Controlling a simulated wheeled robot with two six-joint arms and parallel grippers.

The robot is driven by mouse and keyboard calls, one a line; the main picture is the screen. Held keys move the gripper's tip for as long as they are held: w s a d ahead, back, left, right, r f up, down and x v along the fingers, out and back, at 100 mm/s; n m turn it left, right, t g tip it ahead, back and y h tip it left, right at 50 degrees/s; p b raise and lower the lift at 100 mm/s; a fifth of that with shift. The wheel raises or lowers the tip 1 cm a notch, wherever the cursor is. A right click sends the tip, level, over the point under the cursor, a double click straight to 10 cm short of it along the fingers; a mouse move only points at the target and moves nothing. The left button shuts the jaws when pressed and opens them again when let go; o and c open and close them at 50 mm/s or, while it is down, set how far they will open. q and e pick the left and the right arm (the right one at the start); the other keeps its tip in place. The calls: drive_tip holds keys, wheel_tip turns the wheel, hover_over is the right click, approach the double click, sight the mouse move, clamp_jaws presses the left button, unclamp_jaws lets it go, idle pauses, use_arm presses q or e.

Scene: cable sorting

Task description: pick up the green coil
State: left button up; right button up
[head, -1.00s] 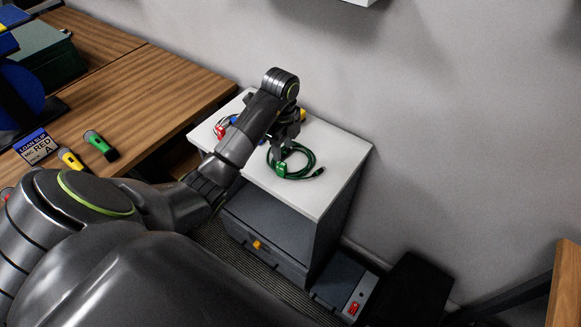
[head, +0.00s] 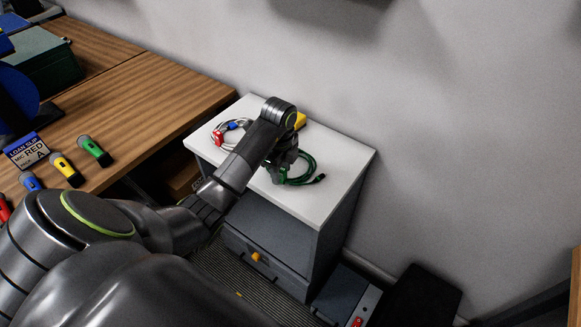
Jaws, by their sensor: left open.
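The green coil (head: 307,168) lies on the white top (head: 330,193) of a grey cabinet. Its dark plug end points right, and its left part is hidden behind my gripper. My left gripper (head: 277,174) is open and low over the left side of the coil, at its green tie. I cannot tell whether the fingers touch the coil. My right gripper is not in view.
A white coil with a red tag (head: 218,138) lies on the cabinet top, left of my arm. A yellow thing (head: 300,121) sits behind my wrist. A wall stands behind.

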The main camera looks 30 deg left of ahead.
use_arm(q)
clamp_jaws()
drive_tip(key=shift+r, duration=0.1)
drive_tip(key=shift+r, duration=0.45)
wheel_tip(320, 180, up, 2)
drive_tip(key=shift+r, duration=0.25)
wheel_tip(320, 180, up, 6)
drive_tip(key=p, duration=0.7)
drive_tip(key=shift+r, duration=0.25)
